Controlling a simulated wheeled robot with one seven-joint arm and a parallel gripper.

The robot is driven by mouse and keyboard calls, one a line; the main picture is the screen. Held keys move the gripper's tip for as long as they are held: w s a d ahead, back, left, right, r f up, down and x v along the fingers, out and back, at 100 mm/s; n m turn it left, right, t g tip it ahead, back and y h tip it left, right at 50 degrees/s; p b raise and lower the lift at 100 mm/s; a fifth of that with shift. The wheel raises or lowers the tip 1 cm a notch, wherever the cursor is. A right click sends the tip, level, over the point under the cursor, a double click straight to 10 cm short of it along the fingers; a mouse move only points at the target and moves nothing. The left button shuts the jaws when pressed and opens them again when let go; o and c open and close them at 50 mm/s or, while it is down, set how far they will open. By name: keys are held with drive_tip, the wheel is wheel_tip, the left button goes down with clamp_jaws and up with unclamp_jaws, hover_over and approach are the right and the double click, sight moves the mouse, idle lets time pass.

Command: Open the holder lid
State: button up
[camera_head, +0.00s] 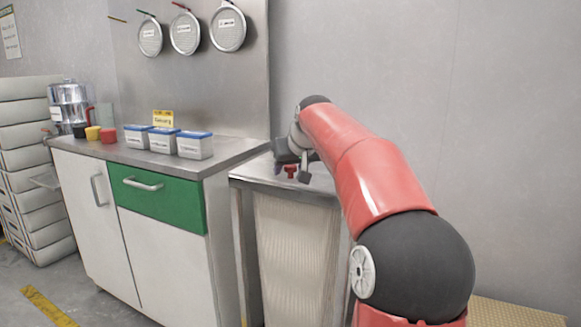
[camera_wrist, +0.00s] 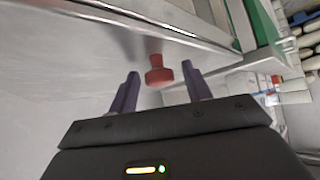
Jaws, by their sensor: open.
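The holder is the metal-topped stand (camera_head: 325,182) right of the cabinet, with a pale ribbed front. A small red knob (camera_head: 290,171) stands on its flat top, which I take to be the lid. In the wrist view the red knob (camera_wrist: 157,72) lies ahead of my gripper, centred between the fingertips and slightly beyond them. My gripper (camera_wrist: 160,80) is open and empty, with a dark finger on each side of the knob and a gap to both. In the head view my gripper (camera_head: 291,176) is over the stand's top, partly hidden by my wrist.
A cabinet with a green drawer (camera_head: 160,199) stands close on the left. White boxes with blue lids (camera_head: 194,146) and small coloured cups (camera_head: 92,133) are on its top. Strainers (camera_head: 185,34) hang on the metal wall panel. A grey wall is behind the stand.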

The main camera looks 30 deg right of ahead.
clamp_jaws()
idle(0.3)
